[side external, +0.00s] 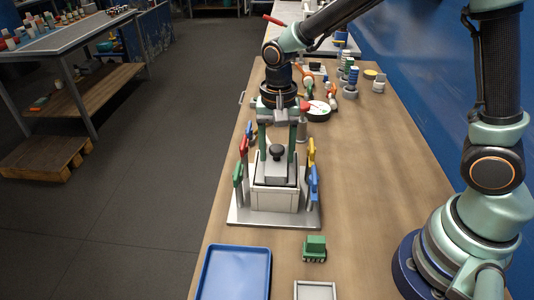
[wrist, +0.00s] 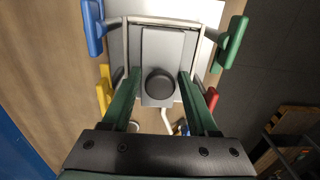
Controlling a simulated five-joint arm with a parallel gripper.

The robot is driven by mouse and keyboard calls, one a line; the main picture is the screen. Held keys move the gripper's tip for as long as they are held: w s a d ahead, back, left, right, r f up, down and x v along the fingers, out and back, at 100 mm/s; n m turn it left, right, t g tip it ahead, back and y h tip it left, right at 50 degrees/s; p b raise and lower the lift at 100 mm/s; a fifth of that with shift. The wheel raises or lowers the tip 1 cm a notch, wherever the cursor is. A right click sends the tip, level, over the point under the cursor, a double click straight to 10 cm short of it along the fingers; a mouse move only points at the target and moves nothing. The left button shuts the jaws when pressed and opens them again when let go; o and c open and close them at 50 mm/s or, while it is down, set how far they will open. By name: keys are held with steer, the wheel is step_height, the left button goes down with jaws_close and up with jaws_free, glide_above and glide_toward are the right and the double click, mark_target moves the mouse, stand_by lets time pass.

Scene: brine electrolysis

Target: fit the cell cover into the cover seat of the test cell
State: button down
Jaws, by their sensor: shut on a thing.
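The cell cover (side external: 277,171) is a grey block with a black knob on top. In the wrist view the cover (wrist: 162,50) lies between my green fingers, its round knob toward me. The test cell (side external: 274,201) is a pale box on a grey base plate (side external: 272,219), directly below the cover. The cover looks level, at the top of the cell. The cover seat is hidden under it, so I cannot tell whether the cover is fully down.
Upright handles flank the cell closely: green (side external: 238,174), red (side external: 243,147), yellow (side external: 311,150) and blue (side external: 314,185). A blue tray (side external: 236,272), a green block (side external: 315,248) and a pale frame (side external: 315,291) lie in front. Bottles and tools stand behind.

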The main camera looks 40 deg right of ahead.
steer(key=shift+f, duration=0.2)
steer(key=shift+f, duration=0.1)
steer(key=shift+c, duration=0.8)
jaws_free()
